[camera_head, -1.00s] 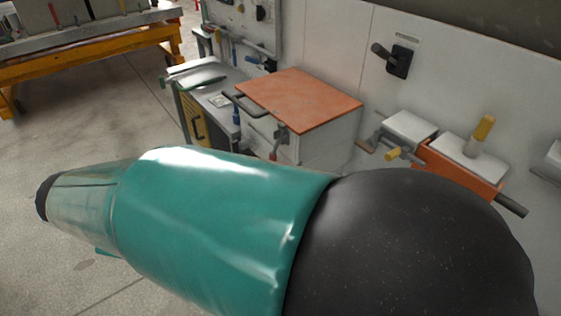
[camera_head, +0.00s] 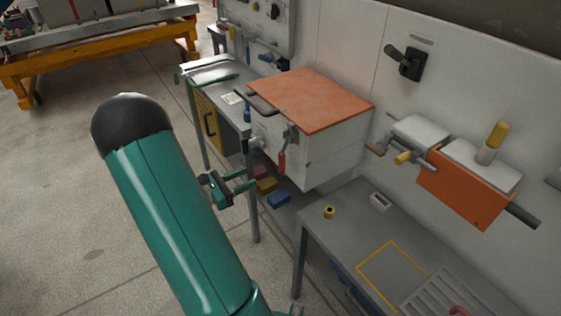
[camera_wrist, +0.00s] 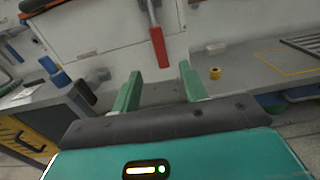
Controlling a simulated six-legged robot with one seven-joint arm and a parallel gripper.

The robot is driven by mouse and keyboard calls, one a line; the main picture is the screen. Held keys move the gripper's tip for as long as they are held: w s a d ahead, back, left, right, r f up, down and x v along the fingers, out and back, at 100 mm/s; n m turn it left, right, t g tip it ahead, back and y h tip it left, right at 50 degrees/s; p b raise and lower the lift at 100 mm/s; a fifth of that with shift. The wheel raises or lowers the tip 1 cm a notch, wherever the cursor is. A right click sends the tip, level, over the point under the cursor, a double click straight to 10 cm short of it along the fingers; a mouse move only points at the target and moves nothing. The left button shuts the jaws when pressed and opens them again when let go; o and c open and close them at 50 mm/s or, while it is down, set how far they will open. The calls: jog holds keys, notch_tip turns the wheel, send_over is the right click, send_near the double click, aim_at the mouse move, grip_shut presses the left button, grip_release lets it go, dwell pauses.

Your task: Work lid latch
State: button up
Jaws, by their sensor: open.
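A white box with an orange lid (camera_head: 312,98) is fixed at the wall; the lid lies closed on it. A dark handle (camera_head: 262,101) runs along the lid's front edge. A latch with a red grip (camera_head: 282,162) hangs down the box front; the red grip also shows in the wrist view (camera_wrist: 159,48), above and between the fingers. My gripper (camera_head: 250,179) is open and empty, in front of and below the box, left of the latch. In the wrist view my gripper (camera_wrist: 159,72) shows both green fingers apart, touching nothing that I can see.
A grey bench (camera_head: 345,235) with a yellow ring (camera_head: 329,211) stands below right. An orange block on a bar (camera_head: 460,185) and a black wall switch (camera_head: 410,63) are further right. A side table (camera_head: 212,90) stands left of the box. Open floor lies left.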

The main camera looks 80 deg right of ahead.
aim_at(280, 162)
jog(key=x, duration=1.4)
jog(key=shift+f, duration=0.1)
jog(key=shift+c, duration=0.2)
grip_shut()
